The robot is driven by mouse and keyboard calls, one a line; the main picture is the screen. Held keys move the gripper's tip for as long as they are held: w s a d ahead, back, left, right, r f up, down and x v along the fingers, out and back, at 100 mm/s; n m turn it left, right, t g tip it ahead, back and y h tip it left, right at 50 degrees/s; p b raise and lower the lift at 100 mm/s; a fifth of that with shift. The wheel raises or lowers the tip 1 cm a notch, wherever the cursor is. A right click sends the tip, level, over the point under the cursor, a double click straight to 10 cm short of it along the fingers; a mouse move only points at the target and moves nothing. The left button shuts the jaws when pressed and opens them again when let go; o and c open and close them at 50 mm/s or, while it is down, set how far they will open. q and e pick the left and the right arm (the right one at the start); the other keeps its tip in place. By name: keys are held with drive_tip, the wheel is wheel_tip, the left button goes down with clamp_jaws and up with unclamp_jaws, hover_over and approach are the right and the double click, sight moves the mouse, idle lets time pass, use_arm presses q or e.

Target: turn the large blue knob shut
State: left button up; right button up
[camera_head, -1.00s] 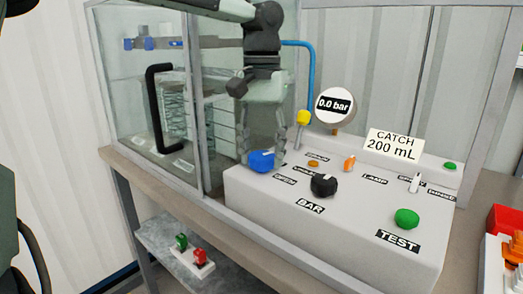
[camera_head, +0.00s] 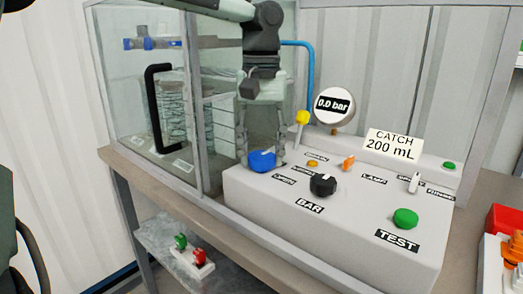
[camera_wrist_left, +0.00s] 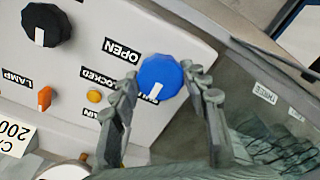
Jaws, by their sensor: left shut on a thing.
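The large blue knob (camera_head: 261,162) sits at the left end of the grey console's top. In the left wrist view the blue knob (camera_wrist_left: 160,76) shows a white pointer mark aimed toward a partly hidden label, away from the OPEN label (camera_wrist_left: 122,50). My left gripper (camera_head: 264,150) reaches down from above, its fingers on either side of the knob. The left wrist view shows my left gripper (camera_wrist_left: 163,82) closed around the knob. My right gripper is not in view.
A black BAR knob (camera_head: 323,185), an orange switch (camera_head: 348,163) and a green TEST button (camera_head: 406,218) share the console top. A yellow-topped lever (camera_head: 302,117) and a 0.0 bar gauge (camera_head: 334,105) stand behind. A glass enclosure (camera_head: 150,120) is at the left.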

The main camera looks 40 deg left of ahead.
sight(261, 156)
use_arm(q)
drive_tip(key=o, duration=1.2)
drive_tip(key=shift+c, duration=0.2)
wheel_tip(261, 156, up, 12)
wheel_tip(261, 156, down, 12)
drive_tip(key=shift+f, duration=0.1)
idle(0.4)
